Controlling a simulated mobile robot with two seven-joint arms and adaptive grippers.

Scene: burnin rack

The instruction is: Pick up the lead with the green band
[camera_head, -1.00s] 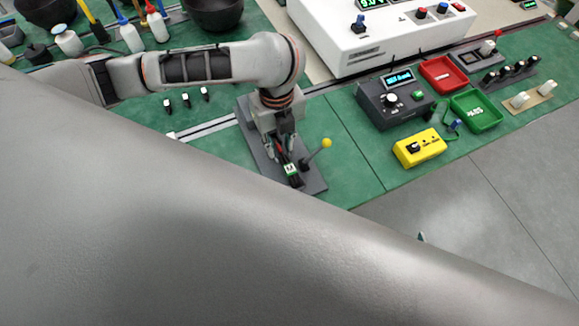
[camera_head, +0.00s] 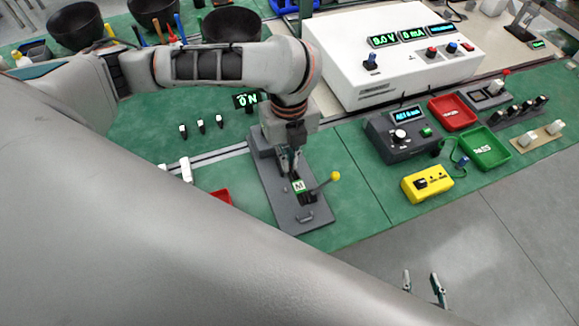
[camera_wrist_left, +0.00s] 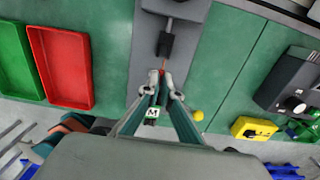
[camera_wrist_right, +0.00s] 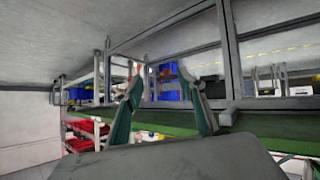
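My left gripper (camera_head: 290,160) points down over a grey lever fixture (camera_head: 287,213) with a yellow knob. Its fingers (camera_wrist_left: 161,80) are drawn close together in the left wrist view. A small dark piece with a green-edged white M label (camera_head: 298,186) sits between them, and the label also shows in the left wrist view (camera_wrist_left: 152,114). I cannot make out whether this piece is the green-banded lead; its lower end is hidden. My right gripper (camera_head: 423,283) is open and empty over the floor, its fingers apart in the right wrist view (camera_wrist_right: 162,72).
Several small white-topped black pieces (camera_head: 201,126) stand on the green mat left of the fixture. A dark grey meter box (camera_head: 396,139), yellow box (camera_head: 427,184), red tray (camera_head: 452,113) and green tray (camera_head: 485,147) are at right. A white power supply (camera_head: 395,65) is behind.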

